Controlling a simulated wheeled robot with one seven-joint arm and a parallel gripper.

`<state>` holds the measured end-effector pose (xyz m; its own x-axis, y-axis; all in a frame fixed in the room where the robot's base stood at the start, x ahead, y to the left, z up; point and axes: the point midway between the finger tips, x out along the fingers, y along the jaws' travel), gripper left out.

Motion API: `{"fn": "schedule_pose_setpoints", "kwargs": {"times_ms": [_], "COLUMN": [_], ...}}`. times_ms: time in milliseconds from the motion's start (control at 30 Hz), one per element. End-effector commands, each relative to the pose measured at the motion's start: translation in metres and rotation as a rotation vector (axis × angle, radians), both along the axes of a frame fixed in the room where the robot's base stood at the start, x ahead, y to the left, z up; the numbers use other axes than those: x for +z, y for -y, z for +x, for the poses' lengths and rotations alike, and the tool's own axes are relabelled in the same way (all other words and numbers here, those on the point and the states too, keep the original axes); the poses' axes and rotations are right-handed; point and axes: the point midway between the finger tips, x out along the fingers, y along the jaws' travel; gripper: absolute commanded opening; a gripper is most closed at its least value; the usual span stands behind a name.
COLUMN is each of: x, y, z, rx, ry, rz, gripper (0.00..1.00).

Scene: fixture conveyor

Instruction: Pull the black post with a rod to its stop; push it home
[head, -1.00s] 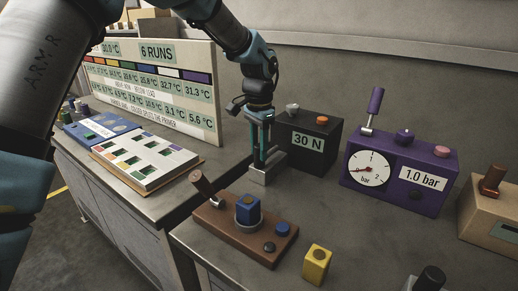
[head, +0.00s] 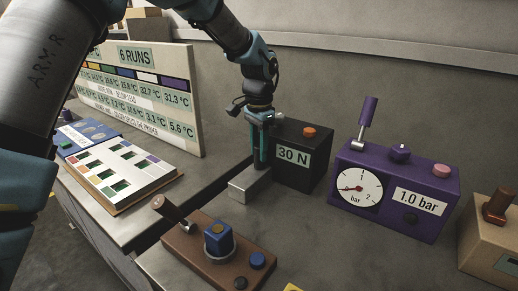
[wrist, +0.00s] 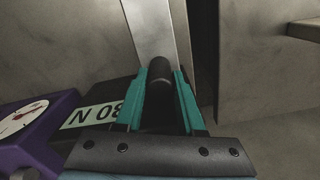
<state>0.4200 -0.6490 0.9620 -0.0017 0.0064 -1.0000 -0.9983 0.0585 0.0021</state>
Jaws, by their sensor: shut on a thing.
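The black post (head: 310,178) is a dark block with a "30 N" label (head: 291,156) and an orange button (head: 309,132) on top. A pale metal bar (head: 248,184) sticks out in front of it. My gripper (head: 260,165) points down over this bar, close to the post's left side. In the wrist view my teal fingers (wrist: 160,80) are shut on a dark round rod end (wrist: 159,70), with the pale bar (wrist: 150,25) beyond. The rod's shaft is mostly hidden by the fingers, so how far it stands out cannot be told.
A purple box (head: 390,200) with a gauge and a raised lever stands to the right. A brown plate (head: 190,232) with a lever and blue block lies in front. A white board with coloured slots (head: 115,170) is at left. A tan box (head: 490,240) is far right.

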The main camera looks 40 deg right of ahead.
Motion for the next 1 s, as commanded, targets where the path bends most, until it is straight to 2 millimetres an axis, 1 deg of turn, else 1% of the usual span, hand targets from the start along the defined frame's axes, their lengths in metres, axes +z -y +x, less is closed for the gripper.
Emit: {"fn": "schedule_pose_setpoints", "kwargs": {"times_ms": [67, 100, 333, 367, 1000], "x": [0.0019, 0.0020, 0.0015, 0.0015, 0.0023], "y": [0.0044, 0.0046, 0.0035, 0.0034, 0.0024], "z": [0.0011, 0.0011, 0.0009, 0.0009, 0.0009], "rx": [0.000, 0.000, 0.000, 0.000, 0.001], "ry": [0.004, 0.005, 0.003, 0.003, 0.003], "rz": [-0.014, -0.015, -0.011, -0.011, -0.008], "gripper": [0.00, 0.40, 0.66, 0.68, 0.68]}}
